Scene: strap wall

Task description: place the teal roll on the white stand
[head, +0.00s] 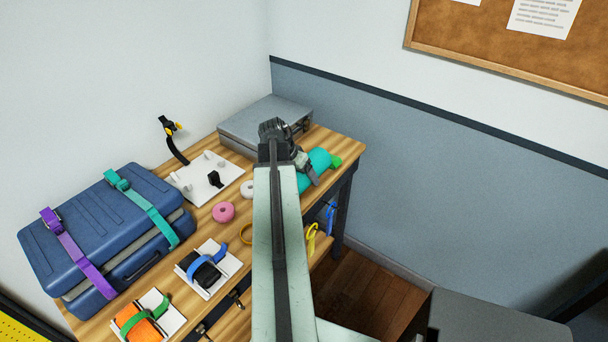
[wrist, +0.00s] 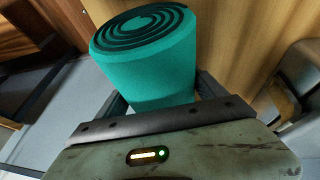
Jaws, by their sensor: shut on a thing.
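The teal roll (head: 319,161) is in my gripper (head: 308,168) near the right end of the wooden table. In the wrist view the teal roll (wrist: 150,62) is large, with its dark spiral end showing, and sits between the jaws of my gripper (wrist: 158,100). I cannot tell whether the roll touches the table. White stands are on the table: a flat one (head: 230,172) with small pegs at the back, one (head: 226,266) bearing a black and blue item, and one (head: 172,318) bearing an orange and green item. Which is the task's stand is unclear.
A blue case (head: 95,225) with purple and teal straps fills the table's left side. A grey case (head: 255,120) lies at the back. Pink (head: 223,212) and white (head: 248,190) rolls lie mid-table. A bright green item (head: 336,161) is beside the teal roll. My arm hides part of the table.

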